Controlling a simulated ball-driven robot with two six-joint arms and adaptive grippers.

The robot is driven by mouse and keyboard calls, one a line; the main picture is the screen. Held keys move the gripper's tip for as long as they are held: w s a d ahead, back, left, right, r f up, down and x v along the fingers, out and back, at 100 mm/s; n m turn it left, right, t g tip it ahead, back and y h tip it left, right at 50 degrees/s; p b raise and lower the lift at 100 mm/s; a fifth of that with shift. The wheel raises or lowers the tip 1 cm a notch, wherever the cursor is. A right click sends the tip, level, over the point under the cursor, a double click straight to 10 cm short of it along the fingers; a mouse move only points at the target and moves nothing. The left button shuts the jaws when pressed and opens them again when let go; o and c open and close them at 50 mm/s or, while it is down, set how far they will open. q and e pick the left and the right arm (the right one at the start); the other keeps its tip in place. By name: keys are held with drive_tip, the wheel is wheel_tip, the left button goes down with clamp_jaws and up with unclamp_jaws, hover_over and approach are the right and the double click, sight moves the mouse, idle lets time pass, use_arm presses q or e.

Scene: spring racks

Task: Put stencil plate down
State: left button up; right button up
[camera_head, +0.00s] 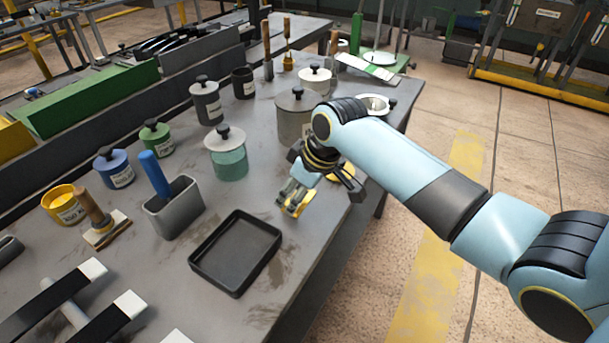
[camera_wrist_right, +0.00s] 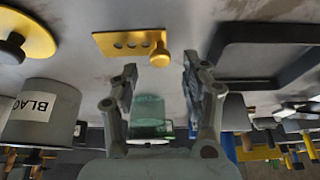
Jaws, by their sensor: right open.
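The stencil plate (camera_wrist_right: 118,42) is a small yellow plate with a row of holes and a round yellow knob. In the right wrist view it lies flat on the grey table, just beyond my fingertips. In the head view the yellow plate (camera_head: 296,209) is partly hidden by my right gripper (camera_head: 318,187). In the wrist view my right gripper (camera_wrist_right: 160,68) is open, with nothing between its fingers; the knob is in front of the gap. My left gripper is not in view.
A black tray (camera_head: 236,288) is left of the plate. A glass jar (camera_head: 229,164) and grey canister (camera_head: 294,128) stand behind. A grey holder (camera_head: 175,215) with a blue-handled tool is farther left. The table's right edge is close to the gripper.

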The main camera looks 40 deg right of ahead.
drive_tip(key=v, duration=0.9)
drive_tip(key=shift+r, duration=0.15)
drive_tip(key=shift+s, duration=0.1)
